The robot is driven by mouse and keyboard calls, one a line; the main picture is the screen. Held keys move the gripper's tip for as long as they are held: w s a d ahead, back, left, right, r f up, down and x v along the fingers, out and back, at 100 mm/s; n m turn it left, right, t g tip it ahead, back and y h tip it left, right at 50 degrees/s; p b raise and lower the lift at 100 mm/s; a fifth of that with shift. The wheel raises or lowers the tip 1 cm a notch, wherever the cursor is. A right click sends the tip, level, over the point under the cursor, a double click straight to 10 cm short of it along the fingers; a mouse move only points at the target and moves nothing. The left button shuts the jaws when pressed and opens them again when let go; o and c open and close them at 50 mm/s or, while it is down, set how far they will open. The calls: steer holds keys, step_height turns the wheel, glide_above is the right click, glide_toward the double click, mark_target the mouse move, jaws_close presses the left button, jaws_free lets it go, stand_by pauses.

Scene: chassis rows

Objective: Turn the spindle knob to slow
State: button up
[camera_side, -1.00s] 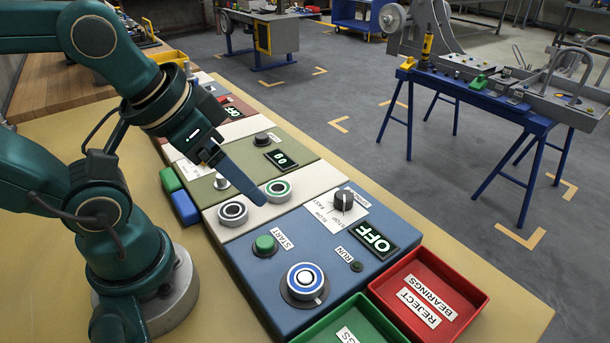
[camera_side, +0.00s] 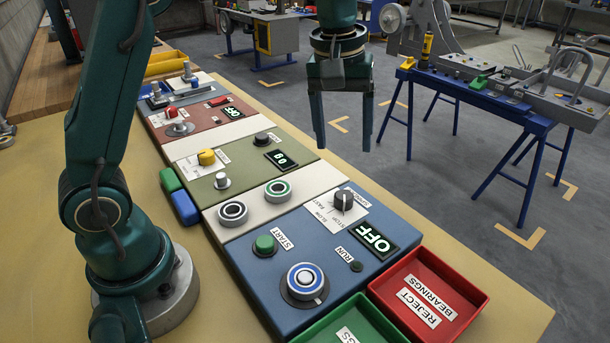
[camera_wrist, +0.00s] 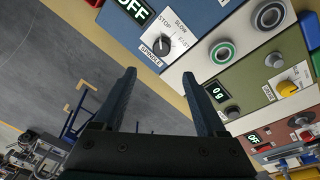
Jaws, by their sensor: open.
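The spindle knob (camera_side: 343,200) is a small black knob with a pale pointer line on a white plate marked SLOW, STOP and FAST, on the blue panel (camera_side: 235,258). In the wrist view the spindle knob (camera_wrist: 161,46) shows beyond my fingertips, its pointer apparently toward STOP. A display (camera_side: 372,238) beside it reads OFF. My gripper (camera_side: 343,148) is open and empty, fingers pointing down, in the air above and behind the knob in the side view. In the wrist view my gripper (camera_wrist: 161,82) has its fingers wide apart.
An olive panel (camera_side: 240,190) with a yellow knob (camera_side: 206,157) lies behind. A red tray (camera_side: 388,282) and green tray (camera_side: 335,315) are in front.

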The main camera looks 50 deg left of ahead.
steer(key=g, duration=0.2)
glide_above(344, 194)
step_height(344, 194, down, 6)
steer(key=shift+d+f, duration=0.1)
steer(key=shift+f, duration=2.6)
jaws_close()
